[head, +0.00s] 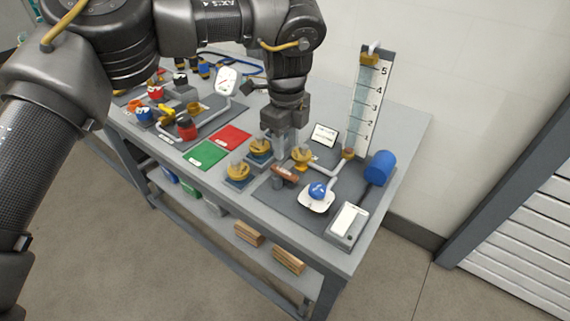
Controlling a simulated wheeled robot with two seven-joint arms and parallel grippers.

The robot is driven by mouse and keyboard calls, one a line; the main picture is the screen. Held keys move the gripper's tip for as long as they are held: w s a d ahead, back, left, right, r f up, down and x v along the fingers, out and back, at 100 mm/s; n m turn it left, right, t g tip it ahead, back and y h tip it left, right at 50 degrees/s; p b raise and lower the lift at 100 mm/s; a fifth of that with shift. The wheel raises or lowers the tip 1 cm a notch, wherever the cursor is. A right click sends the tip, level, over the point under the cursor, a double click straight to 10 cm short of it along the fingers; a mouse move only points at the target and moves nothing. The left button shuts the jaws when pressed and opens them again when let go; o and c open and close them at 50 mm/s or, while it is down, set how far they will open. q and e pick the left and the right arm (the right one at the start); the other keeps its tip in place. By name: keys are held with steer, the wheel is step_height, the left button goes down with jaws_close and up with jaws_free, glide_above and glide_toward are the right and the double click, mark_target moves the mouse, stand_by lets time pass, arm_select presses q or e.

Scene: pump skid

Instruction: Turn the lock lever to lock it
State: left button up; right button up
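My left gripper (283,150) points down over the right part of the bench, its pale fingers among brass-coloured fittings. Whether the fingers are apart or closed is too small to tell. A reddish-brown lever (286,173) on a grey post lies just below and in front of the fingertips, and may be the lock lever. It lies roughly flat. I cannot tell whether the fingers touch it. Brass knobs stand close by, one in front on the left (238,171) and one just right of the fingers (302,155). My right gripper does not show.
A tall level gauge (366,105) and a blue motor-like cylinder (380,167) stand to the right. Green (205,154) and red (232,138) mats lie flat to the left.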

mark_target(285, 171)
arm_select(q)
step_height(285, 171, down, 7)
steer(key=shift+w+a+f+p, duration=0.1)
steer(key=shift+p, duration=0.35)
steer(key=shift+f, duration=0.45)
jaws_close()
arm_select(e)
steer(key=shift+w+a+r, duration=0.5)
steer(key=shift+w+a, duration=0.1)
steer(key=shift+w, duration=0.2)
